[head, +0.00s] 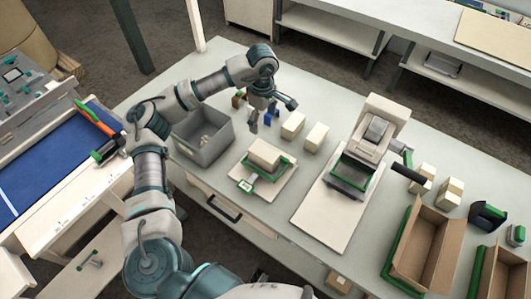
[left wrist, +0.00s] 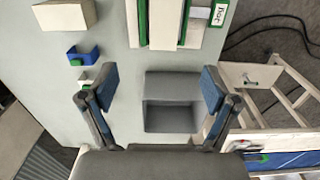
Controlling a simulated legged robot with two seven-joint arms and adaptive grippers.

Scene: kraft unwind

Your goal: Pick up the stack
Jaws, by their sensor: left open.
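The stack (head: 265,153) is a cream block-like pile in a green-edged holder on a pale board (head: 275,190), near the table's middle. In the left wrist view the stack (left wrist: 164,22) shows at the top, between green strips and cut off by the frame edge; its separate layers cannot be made out. My left gripper (head: 269,112) is open and empty, above the table behind the stack. In the left wrist view its fingers (left wrist: 147,88) are spread wide, with the stack beyond them, apart. My right gripper is not seen.
A grey bin (head: 201,143) stands left of the stack. Two cream blocks (head: 293,125) and small blue holders (head: 271,112) are behind it. A press-like machine (head: 376,135) on a board stands right, with open cardboard boxes (head: 428,247) farther right.

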